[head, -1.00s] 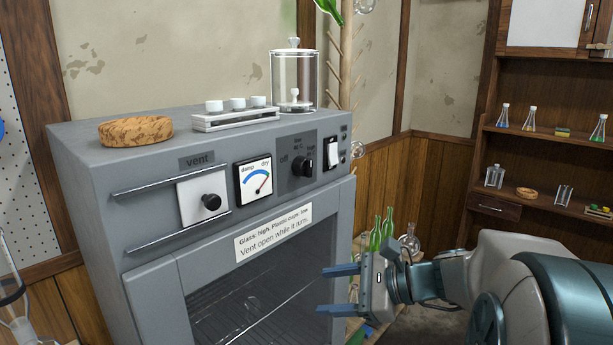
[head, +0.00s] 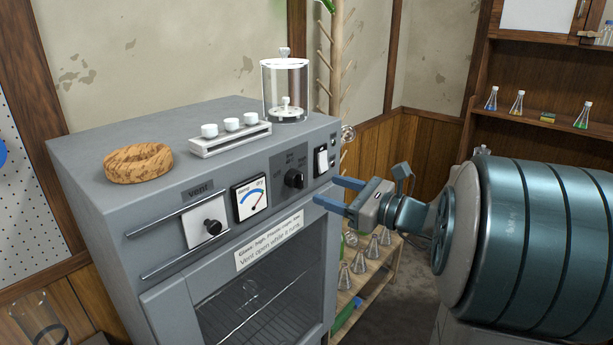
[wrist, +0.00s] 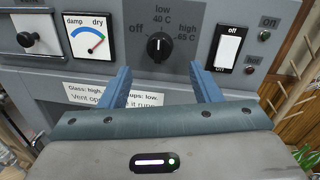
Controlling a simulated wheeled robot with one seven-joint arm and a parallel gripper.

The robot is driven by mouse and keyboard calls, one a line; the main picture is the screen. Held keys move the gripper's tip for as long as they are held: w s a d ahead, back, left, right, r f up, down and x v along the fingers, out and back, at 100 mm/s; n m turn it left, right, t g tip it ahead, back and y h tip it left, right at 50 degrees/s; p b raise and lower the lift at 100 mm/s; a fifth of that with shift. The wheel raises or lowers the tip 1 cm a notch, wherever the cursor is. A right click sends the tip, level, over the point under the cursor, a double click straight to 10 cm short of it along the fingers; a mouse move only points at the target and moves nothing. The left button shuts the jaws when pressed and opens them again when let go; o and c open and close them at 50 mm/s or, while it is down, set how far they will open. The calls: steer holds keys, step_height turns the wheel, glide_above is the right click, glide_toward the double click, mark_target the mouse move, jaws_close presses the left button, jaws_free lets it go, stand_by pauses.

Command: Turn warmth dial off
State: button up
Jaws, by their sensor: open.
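The warmth dial is a black knob (head: 294,179) on a dark plate on the front of the grey oven. In the wrist view the dial (wrist: 159,46) has labels off at left, low 40 C at top and high 65 C at right. Its white mark seems to point up toward low. My gripper (head: 336,194) is open and empty, in front of the panel to the right of the dial in the head view. In the wrist view my gripper's blue fingers (wrist: 162,85) stand apart, below and either side of the dial, not touching it.
A white rocker switch (wrist: 228,47) sits right of the dial. A damp/dry gauge (head: 249,198) and the vent slide knob (head: 213,227) are to its left. A cork ring (head: 138,163), a rack of white cups (head: 230,139) and a glass jar (head: 286,90) stand on the oven.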

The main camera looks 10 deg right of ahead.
mark_target(296, 179)
steer(key=p+x, duration=0.1)
steer(key=x, duration=0.6)
steer(key=shift+w+a+p, duration=0.15)
steer(key=shift+w+p, duration=0.05)
steer(key=shift+p, duration=0.1)
steer(key=c, duration=1)
